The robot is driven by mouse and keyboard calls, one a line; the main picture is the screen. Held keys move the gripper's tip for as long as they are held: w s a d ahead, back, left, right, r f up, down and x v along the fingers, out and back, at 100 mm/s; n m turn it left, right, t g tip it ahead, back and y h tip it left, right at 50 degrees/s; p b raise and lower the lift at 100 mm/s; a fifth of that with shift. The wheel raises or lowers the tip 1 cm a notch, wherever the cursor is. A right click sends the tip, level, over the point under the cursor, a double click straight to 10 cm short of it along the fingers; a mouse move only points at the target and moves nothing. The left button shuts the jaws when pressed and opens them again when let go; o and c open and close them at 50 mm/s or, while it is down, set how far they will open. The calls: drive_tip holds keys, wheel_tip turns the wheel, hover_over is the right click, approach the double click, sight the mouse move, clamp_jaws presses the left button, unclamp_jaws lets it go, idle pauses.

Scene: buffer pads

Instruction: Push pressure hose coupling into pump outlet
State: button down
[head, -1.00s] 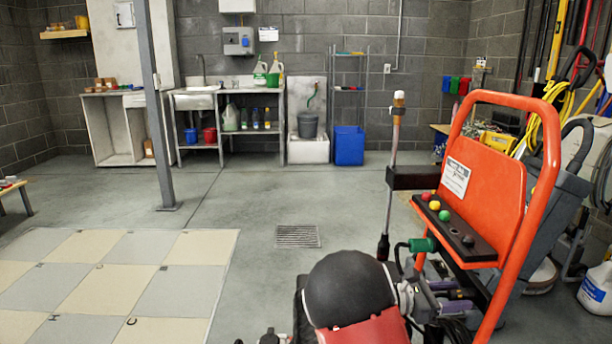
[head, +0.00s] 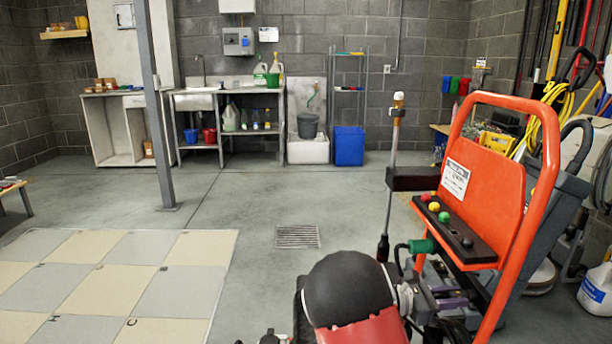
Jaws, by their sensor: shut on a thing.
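My gripper (head: 455,293) is at the lower right, reaching toward the lower part of the orange-framed pressure washer (head: 543,190). I see only part of it, with grey and purple pieces, beyond my arm's black dome and red link. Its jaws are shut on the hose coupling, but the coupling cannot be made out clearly. The pump outlet is hidden behind the gripper and the washer's lower body. A green fitting (head: 420,246) with a black end sits just above the gripper. I cannot tell whether the coupling touches the outlet.
An upright lance (head: 391,180) stands left of the washer panel. A black strip (head: 455,230) with several coloured knobs lies above the gripper. A floor drain (head: 297,237) and open concrete lie to the left. A white jug (head: 597,289) stands at the far right.

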sight(449, 297)
drive_tip(key=shift+a, duration=0.15)
drive_tip(key=shift+s+a+p, duration=0.1)
drive_tip(key=shift+a+p, duration=0.9)
drive_tip(key=shift+a, duration=2)
